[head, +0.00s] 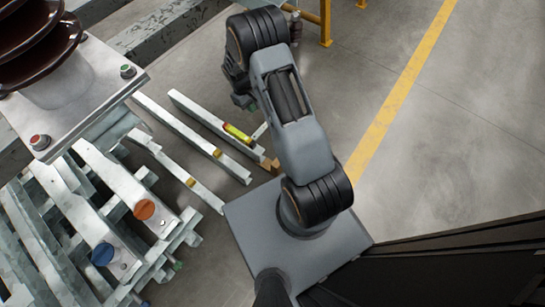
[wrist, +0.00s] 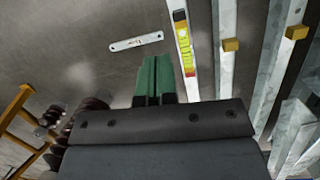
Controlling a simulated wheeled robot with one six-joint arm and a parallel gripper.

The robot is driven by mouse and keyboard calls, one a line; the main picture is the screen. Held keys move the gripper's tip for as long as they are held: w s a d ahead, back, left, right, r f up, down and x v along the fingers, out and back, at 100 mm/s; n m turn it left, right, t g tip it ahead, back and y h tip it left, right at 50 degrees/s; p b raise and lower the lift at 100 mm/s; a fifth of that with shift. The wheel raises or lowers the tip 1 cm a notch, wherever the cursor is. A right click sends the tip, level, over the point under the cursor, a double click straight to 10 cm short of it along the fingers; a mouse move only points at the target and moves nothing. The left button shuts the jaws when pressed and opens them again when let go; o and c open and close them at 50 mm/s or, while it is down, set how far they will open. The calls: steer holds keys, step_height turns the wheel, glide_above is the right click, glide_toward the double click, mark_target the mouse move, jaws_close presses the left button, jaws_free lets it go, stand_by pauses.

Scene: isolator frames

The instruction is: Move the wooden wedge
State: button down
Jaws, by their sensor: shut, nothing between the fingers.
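Several small wood-coloured blocks are in view, and I cannot tell which is the wooden wedge. In the head view one yellowish block (head: 217,153) and another yellowish block (head: 191,182) sit on steel bars, and a brown block (head: 270,165) lies beside my base. The wrist view shows a yellow block (wrist: 231,45) and a farther-right yellow block (wrist: 296,32) on bars. My gripper (wrist: 156,62) has green fingers closed together with nothing between them. It is apart from the blocks, to their left in the wrist view. In the head view my arm mostly hides it.
A level with a yellow-green vial (wrist: 184,40) lies along a bar, right of my fingers. A flat pale strip (wrist: 136,41) lies on the floor. A steel frame with an orange disc (head: 145,209) and a blue disc (head: 103,254) fills the left. Floor right of my arm is clear.

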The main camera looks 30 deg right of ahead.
steer(key=s+d+f+b, duration=0.1)
steer(key=s+f+b, duration=0.1)
steer(key=f, duration=0.7)
steer(key=s+d+f+n+g+b, duration=0.1)
steer(key=s+f, duration=0.3)
steer(key=f, duration=0.5)
steer(key=s+d+f+b, duration=0.2)
steer(key=s+f+b, duration=0.1)
steer(key=f, duration=0.6)
steer(key=shift+s+d+f+g+b, duration=0.15)
steer(key=shift+s+f+g+b, duration=0.2)
steer(key=shift+b, duration=0.2)
steer(key=shift+s+d, duration=0.3)
steer(key=shift+s, duration=0.35)
steer(key=shift+w, duration=0.1)
